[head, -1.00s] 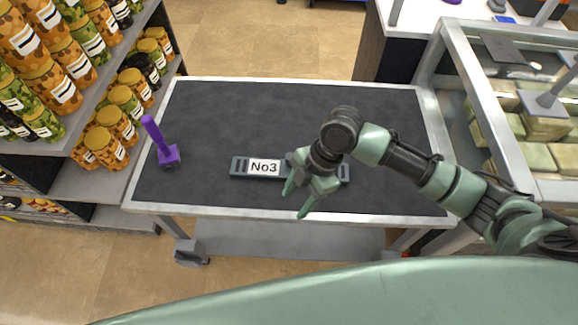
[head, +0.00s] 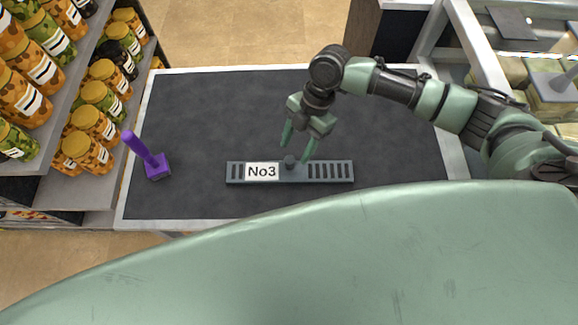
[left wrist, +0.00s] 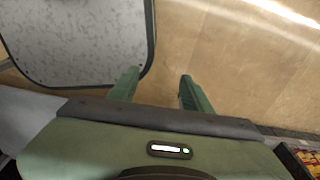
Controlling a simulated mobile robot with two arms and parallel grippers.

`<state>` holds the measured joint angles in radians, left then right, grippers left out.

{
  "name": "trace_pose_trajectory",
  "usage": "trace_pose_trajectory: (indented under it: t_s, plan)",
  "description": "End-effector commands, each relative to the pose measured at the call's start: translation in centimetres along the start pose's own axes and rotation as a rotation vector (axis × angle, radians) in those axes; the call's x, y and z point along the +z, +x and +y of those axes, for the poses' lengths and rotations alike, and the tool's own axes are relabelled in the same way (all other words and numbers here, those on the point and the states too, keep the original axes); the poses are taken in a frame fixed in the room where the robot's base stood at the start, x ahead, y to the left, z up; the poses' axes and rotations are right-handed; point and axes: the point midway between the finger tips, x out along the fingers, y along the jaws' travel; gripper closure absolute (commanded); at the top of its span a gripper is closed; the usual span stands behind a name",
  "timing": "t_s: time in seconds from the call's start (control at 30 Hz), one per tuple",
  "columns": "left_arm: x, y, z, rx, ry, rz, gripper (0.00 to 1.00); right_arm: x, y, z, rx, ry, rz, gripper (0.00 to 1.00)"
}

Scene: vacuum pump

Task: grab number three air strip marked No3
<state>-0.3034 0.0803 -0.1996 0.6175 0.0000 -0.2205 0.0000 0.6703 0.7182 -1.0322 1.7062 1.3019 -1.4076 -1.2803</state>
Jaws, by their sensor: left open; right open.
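The grey air strip marked No3 (head: 325,171) lies flat on the dark table top, with its white label toward its left end, slots along its right half and a small knob near its middle. My right gripper (head: 296,152) is open, with its green fingertips around or just above the knob; I cannot tell whether they touch it. My left gripper is not in the head view. In the left wrist view the left gripper (left wrist: 158,92) is open and empty above the floor.
A purple handled tool (head: 156,166) stands on the table's left side. Shelves of jars (head: 95,122) stand left of the table (head: 200,110). A glass-sided case (head: 470,45) is at the right. The table's back area is clear.

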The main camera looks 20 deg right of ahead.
Motion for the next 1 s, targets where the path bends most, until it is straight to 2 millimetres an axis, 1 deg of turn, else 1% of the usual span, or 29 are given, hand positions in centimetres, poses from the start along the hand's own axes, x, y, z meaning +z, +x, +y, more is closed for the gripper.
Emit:
trace_pose_trajectory:
  t_s: [0.03, 0.1, 0.2, 0.3, 0.37, 0.5, 0.6, 0.67, 0.7, 0.8, 1.0]
  plan:
    - [0.7, -0.7, 0.1, 0.001, 0.000, -0.011, 0.51, -0.2, 0.3, 0.0, -0.001, 0.001, 0.001, 0.48]
    - [1.2, -1.4, 0.2, 0.002, 0.000, -0.020, 0.51, -0.3, 1.3, 0.0, -0.002, 0.001, 0.002, 0.48]
    - [1.2, -2.1, 0.2, 0.003, 0.000, -0.020, 0.51, -0.3, 2.9, 0.1, -0.002, 0.001, 0.001, 0.48]
    - [0.7, -2.2, 0.1, 0.002, 0.000, -0.012, 0.51, -0.2, 4.2, 0.1, -0.001, 0.000, 0.001, 0.48]
    - [0.0, -2.3, 0.0, 0.000, 0.000, -0.003, 0.51, -0.1, 4.7, 0.1, 0.000, 0.000, -0.001, 0.48]
    - [-1.6, -2.2, -0.2, -0.002, 0.000, 0.021, 0.51, -0.1, 4.9, 0.1, 0.002, -0.001, -0.001, 0.48]
    - [-1.8, -2.2, -0.2, -0.002, 0.001, 0.024, 0.51, -0.1, 4.9, 0.1, 0.002, -0.001, -0.001, 0.48]
    - [-1.7, -2.2, -0.2, -0.002, 0.001, 0.022, 0.51, -0.1, 4.9, 0.1, 0.002, -0.001, -0.001, 0.65]
    - [-1.5, -2.2, -0.2, -0.002, 0.001, 0.020, 0.51, -0.1, 4.9, 0.1, 0.002, -0.001, -0.001, 0.76]
    - [-1.1, -2.2, -0.1, -0.001, 0.001, 0.014, 0.51, -0.1, 4.9, 0.1, 0.002, -0.001, -0.001, 1.00]
    - [-0.5, -2.2, 0.0, 0.000, 0.001, 0.005, 0.51, -0.1, 4.9, 0.1, 0.002, -0.001, -0.001, 1.00]
